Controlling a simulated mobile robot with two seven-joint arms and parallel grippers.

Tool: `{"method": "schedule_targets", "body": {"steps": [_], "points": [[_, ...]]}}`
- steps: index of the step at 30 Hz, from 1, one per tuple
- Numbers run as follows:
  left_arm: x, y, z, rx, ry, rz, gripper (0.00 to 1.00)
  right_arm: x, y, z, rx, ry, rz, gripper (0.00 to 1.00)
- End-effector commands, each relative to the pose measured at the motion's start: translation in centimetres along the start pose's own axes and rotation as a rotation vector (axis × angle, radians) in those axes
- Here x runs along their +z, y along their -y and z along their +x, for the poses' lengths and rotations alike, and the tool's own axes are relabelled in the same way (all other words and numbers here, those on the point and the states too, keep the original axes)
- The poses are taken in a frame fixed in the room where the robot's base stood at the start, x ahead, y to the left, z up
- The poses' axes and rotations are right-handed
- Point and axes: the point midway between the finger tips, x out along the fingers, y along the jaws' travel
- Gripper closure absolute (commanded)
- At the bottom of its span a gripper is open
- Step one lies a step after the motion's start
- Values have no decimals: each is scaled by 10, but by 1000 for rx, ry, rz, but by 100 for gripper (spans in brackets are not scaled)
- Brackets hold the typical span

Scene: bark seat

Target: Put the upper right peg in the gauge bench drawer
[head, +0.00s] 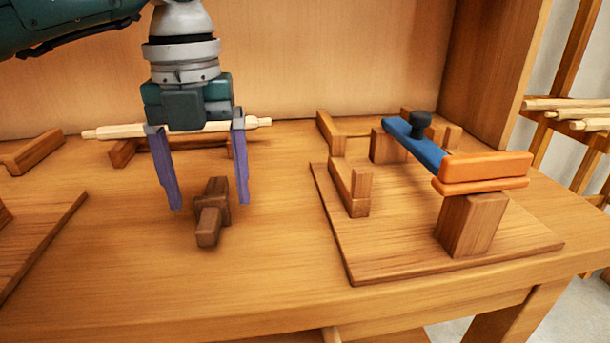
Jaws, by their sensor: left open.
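My left gripper (209,203) hangs pointing down over the bench, open, its two purple fingers apart. A small dark brown wooden piece (209,225) shows between and just below the fingertips; I cannot tell whether they touch it. A pale turned rod (112,131) lies crosswise behind the fingers, partly hidden by the gripper. Several pale pegs (568,104) lie on a wooden rack at the right edge; I cannot tell which peg is the upper right one. No drawer can be made out. My right gripper is not in view.
A wooden board (375,265) at the right carries blocks, a blue bar (428,152) with a black knob (421,120), and orange blocks (482,172) on a wooden post. Another board (40,235) lies at the left edge. Bare bench surface (270,270) lies in front.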

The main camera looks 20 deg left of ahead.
Motion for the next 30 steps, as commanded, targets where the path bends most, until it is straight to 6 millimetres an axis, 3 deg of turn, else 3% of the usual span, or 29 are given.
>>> {"method": "schedule_targets", "body": {"steps": [4,13,30], "points": [[-1,1,21,-1,-2,0,15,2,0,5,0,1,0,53],[-1,1,24,-1,0,1,16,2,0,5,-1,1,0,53],[-1,0,24,-1,0,1,80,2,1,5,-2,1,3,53]]}}
